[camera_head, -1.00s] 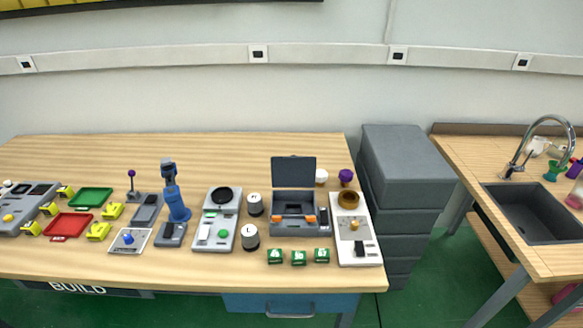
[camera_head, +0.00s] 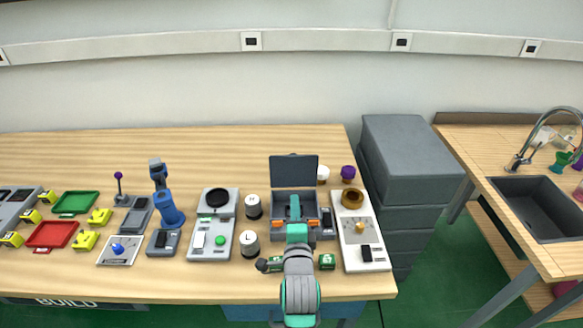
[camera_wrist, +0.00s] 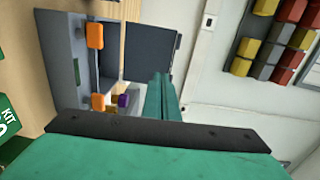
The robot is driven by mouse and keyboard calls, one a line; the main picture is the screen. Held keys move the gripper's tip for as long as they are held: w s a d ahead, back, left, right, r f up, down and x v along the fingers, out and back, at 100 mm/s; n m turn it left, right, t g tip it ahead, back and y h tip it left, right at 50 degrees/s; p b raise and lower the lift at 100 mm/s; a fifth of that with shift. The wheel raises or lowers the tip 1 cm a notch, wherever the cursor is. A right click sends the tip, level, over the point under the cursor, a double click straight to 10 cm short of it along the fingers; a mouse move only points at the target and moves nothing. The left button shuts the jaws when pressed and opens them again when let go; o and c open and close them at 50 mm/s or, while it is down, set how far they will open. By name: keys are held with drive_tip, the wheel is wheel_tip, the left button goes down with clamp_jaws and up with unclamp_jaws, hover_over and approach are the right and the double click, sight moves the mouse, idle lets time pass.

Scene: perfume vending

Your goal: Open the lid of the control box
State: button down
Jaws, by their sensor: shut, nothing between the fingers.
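The control box appears to be the grey case with orange latches (camera_head: 279,222) near the table's front right. Its dark lid (camera_head: 294,171) stands raised at the back. In the wrist view the case's grey body (camera_wrist: 62,60) is at the left, turned sideways, with its orange latches (camera_wrist: 95,35) and the dark lid (camera_wrist: 150,50) beyond. My gripper (camera_head: 294,203) reaches over the case from the front, its green fingers together and empty, pointing towards the lid. The fingers also show in the wrist view (camera_wrist: 161,90). My arm hides the middle of the case; I cannot tell whether the fingers touch it.
Green kit blocks (camera_head: 327,261) lie in front. A purple-topped item (camera_head: 348,172) stands behind right. Bare table (camera_head: 220,150) lies behind.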

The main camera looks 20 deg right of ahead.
sight(293, 162)
drive_tip(key=x, duration=1.4)
drive_tip(key=shift+w+d+r, duration=0.25)
drive_tip(key=shift+r+x, duration=0.25)
drive_tip(key=shift+x, duration=0.85)
drive_tip(key=shift+s, duration=0.1)
